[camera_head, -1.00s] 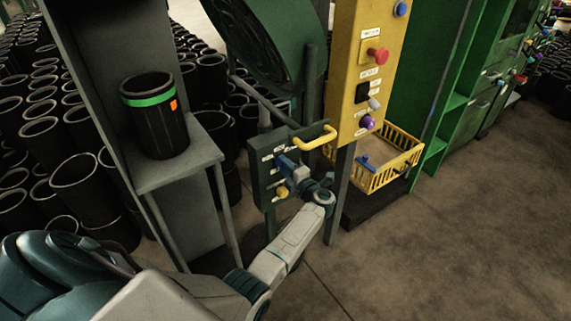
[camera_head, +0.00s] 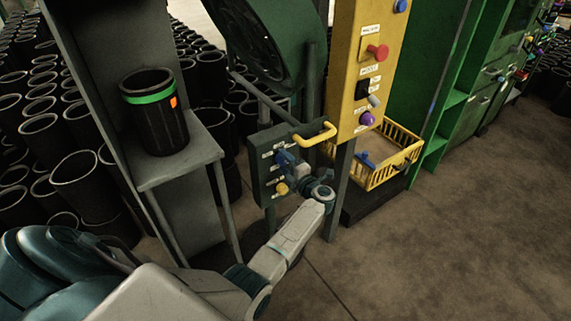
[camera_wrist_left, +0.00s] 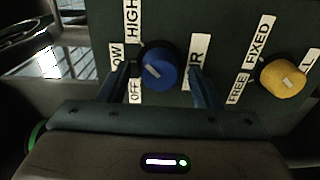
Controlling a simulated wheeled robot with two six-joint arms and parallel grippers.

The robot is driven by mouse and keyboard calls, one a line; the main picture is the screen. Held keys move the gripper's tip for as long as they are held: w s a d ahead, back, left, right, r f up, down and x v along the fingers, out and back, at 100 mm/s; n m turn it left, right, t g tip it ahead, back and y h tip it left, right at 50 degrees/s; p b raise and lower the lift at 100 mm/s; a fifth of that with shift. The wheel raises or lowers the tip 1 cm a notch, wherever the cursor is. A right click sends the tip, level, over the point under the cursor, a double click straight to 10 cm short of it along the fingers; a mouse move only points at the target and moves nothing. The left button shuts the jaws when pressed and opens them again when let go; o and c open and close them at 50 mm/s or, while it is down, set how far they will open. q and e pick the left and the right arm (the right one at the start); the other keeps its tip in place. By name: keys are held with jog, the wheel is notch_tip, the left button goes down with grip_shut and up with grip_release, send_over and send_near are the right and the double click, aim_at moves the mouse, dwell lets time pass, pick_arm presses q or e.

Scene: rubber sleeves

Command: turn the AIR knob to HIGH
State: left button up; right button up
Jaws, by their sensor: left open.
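The blue AIR knob (camera_wrist_left: 161,68) is on the dark green panel (camera_wrist_left: 225,25) in the left wrist view, with labels HIGH, LOW and OFF beside it. Its white mark slants toward the upper left, on the side of the LOW label (camera_wrist_left: 117,56). My left gripper (camera_wrist_left: 160,80) is open, with one finger on each side of the knob. I cannot tell whether the fingers touch it. My right gripper is not in view.
A yellow knob (camera_wrist_left: 283,77) with FREE and FIXED labels sits beside the AIR knob. A yellow handle (camera_head: 318,136) sticks out at the panel's top. A yellow control post (camera_head: 352,70) and yellow basket (camera_head: 385,174) stand to the right. A black sleeve (camera_head: 155,115) stands on the left shelf.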

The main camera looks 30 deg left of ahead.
pick_arm(q)
jog(key=b+v, duration=0.1)
jog(key=v, duration=1)
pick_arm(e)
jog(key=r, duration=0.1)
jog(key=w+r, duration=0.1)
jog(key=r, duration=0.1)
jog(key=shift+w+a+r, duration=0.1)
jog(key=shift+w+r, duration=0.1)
pick_arm(q)
jog(key=shift+a+f, duration=0.1)
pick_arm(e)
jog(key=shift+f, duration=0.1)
